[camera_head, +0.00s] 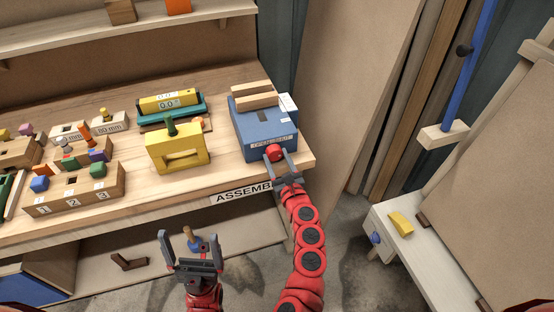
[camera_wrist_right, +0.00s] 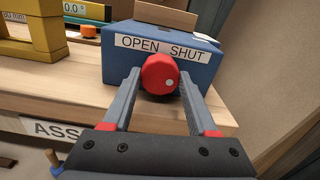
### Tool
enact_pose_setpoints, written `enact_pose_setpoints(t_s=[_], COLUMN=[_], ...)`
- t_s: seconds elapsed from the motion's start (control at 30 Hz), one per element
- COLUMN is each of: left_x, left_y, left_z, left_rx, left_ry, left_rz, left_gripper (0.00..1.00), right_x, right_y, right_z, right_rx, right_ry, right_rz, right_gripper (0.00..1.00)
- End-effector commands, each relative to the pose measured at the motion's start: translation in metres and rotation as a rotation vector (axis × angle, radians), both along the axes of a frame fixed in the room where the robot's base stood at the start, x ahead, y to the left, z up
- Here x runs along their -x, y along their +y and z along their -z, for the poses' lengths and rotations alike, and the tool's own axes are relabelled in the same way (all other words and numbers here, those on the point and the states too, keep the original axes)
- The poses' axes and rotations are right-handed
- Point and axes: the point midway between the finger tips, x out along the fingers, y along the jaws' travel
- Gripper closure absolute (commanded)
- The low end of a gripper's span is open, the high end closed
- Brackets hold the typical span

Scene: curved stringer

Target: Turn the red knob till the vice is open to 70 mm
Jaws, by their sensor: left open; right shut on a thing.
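The blue vice (camera_head: 268,133) stands at the right end of the workbench, with two wooden jaws (camera_head: 252,92) on top. A label reading OPEN and SHUT (camera_wrist_right: 165,48) is on its front face. The red knob (camera_wrist_right: 160,74) sticks out below the label and has a white dot at its right side. My right gripper (camera_head: 281,164) is shut on the red knob; in the right wrist view its fingers (camera_wrist_right: 160,90) lie on either side of it. My left gripper (camera_head: 191,245) is open and empty, low in front of the bench.
A yellow block with a handle slot (camera_head: 178,152) stands left of the vice. Behind it is a green and yellow device with a readout (camera_head: 170,103). Wooden blocks with coloured pieces (camera_head: 75,190) fill the bench's left. A white side table (camera_head: 430,240) is at right.

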Motion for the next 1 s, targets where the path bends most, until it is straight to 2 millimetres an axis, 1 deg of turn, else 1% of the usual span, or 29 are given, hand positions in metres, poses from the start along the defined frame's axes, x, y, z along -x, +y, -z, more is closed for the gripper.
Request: enact_pose_setpoints(t_s=[0.27, 1.0], left_x=[0.0, 0.0], left_y=[0.0, 0.0], left_z=[0.013, 0.045], left_rx=[0.0, 0.0], left_ry=[0.0, 0.0], left_rz=[0.0, 0.0], left_gripper=[0.0, 0.0], right_x=[0.0, 0.0], right_y=[-0.001, 0.001], right_z=[0.002, 0.003], right_rx=[0.201, 0.872], right_ry=[-0.067, -0.283], right_rz=[0.002, -0.001], right_gripper=[0.97, 0.97])
